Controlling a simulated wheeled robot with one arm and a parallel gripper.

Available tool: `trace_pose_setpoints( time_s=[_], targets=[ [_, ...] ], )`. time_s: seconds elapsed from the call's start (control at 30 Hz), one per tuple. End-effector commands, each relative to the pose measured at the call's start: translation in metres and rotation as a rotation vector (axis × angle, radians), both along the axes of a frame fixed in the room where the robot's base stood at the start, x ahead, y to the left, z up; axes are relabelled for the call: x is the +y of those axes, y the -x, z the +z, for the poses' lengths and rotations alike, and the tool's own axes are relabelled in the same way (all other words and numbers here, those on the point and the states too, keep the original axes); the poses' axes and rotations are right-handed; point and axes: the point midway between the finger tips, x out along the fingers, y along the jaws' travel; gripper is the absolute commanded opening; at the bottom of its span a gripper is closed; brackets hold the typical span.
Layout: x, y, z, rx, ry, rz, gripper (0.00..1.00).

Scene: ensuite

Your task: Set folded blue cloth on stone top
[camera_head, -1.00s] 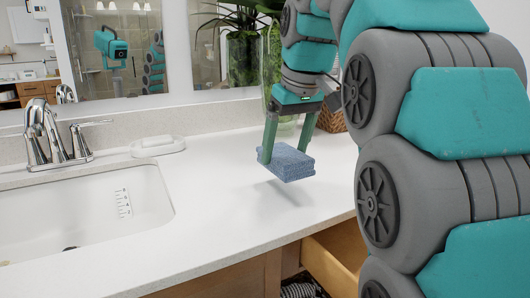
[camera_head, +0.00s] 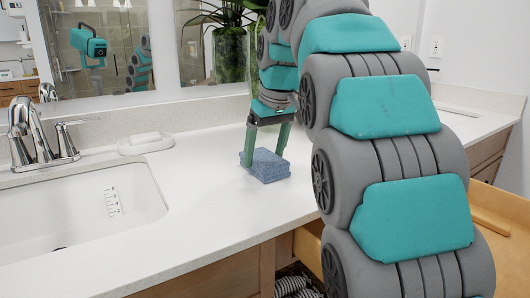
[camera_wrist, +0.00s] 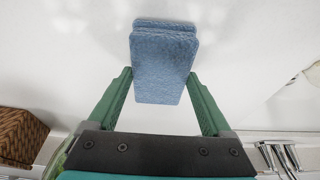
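The folded blue cloth (camera_head: 265,166) is a thick stack on or just above the white stone top (camera_head: 205,212), right of the sink. Little shadow shows under it, and I cannot tell whether it touches fully. My gripper (camera_head: 264,158) points down, with a green finger at either side of the cloth. In the wrist view, the cloth (camera_wrist: 164,62) lies between the fingertips of my gripper (camera_wrist: 160,76), which appear to press its two sides. Part of the cloth reaches beyond the fingertips.
The sink (camera_head: 80,212) and chrome faucet (camera_head: 40,135) are at the left, with a white soap dish (camera_head: 145,143) behind. A glass vase with a plant (camera_head: 230,55) stands behind my gripper. A woven basket (camera_wrist: 20,136) shows in the wrist view. An open drawer (camera_head: 500,215) is at the right.

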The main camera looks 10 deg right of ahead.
Motion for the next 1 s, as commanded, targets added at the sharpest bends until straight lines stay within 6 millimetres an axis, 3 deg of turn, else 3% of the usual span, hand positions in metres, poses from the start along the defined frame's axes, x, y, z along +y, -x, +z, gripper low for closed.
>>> trace_pose_setpoints(
  time_s=[0.17, 0.53, 0.9, 1.0],
  targets=[
    [0.000, 0.000, 0.000, 0.000, 0.000, 0.000, 1.00],
    [0.000, 0.000, 0.006, -0.003, 0.000, 0.001, 1.00],
    [-0.002, 0.007, 0.034, -0.005, 0.001, 0.001, 1.00],
    [-0.005, 0.016, 0.032, -0.002, 0.001, -0.001, 1.00]
  ],
)
